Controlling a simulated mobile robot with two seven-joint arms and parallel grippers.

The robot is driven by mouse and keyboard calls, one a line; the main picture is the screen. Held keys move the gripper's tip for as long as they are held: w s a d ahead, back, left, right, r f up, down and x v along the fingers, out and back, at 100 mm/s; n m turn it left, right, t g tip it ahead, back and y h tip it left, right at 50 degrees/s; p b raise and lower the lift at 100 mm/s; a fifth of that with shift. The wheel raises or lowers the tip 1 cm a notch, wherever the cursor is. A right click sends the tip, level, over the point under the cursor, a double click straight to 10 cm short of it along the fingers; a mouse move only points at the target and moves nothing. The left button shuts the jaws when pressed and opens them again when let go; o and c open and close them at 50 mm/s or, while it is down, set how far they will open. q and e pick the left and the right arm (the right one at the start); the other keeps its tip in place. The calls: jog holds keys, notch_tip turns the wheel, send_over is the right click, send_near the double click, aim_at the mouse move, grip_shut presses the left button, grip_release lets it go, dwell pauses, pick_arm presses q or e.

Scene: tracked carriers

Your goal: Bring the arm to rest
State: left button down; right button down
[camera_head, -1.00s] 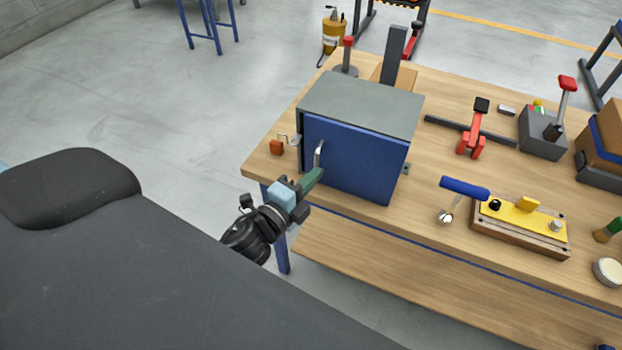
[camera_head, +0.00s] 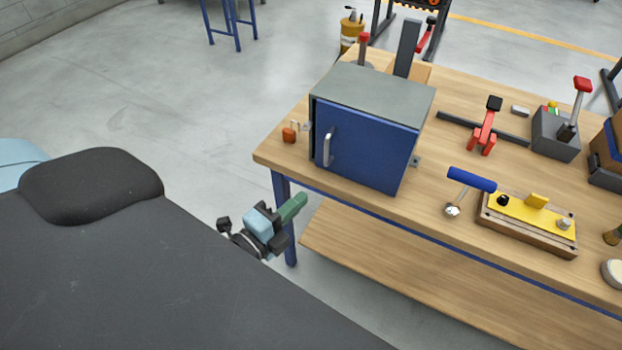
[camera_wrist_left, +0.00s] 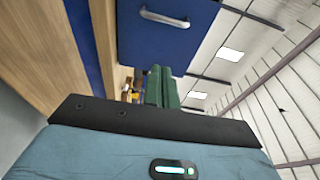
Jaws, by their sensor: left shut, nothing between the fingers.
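My left gripper (camera_head: 293,206) is in the head view, low in front of the workbench's near left corner, with its green fingers shut and nothing between them. It is apart from the blue-doored cabinet (camera_head: 362,148), which stands on the bench to its upper right. The cabinet door looks closed, and its metal handle (camera_head: 328,147) is free. In the left wrist view the shut green fingers (camera_wrist_left: 160,86) point toward the cabinet door (camera_wrist_left: 165,35), with a gap to its handle (camera_wrist_left: 164,18). My right gripper is not in view.
The wooden workbench (camera_head: 278,152) has a lower shelf (camera_head: 390,258). An orange padlock-like item (camera_head: 289,135) lies left of the cabinet. A blue-handled tool (camera_head: 471,180) and a yellow-topped fixture (camera_head: 520,215) sit to the right. Open floor (camera_head: 190,120) lies left of the bench.

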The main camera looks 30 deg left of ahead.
pick_arm(q)
jog(key=shift+s+a, duration=0.1)
jog(key=shift+s, duration=0.65)
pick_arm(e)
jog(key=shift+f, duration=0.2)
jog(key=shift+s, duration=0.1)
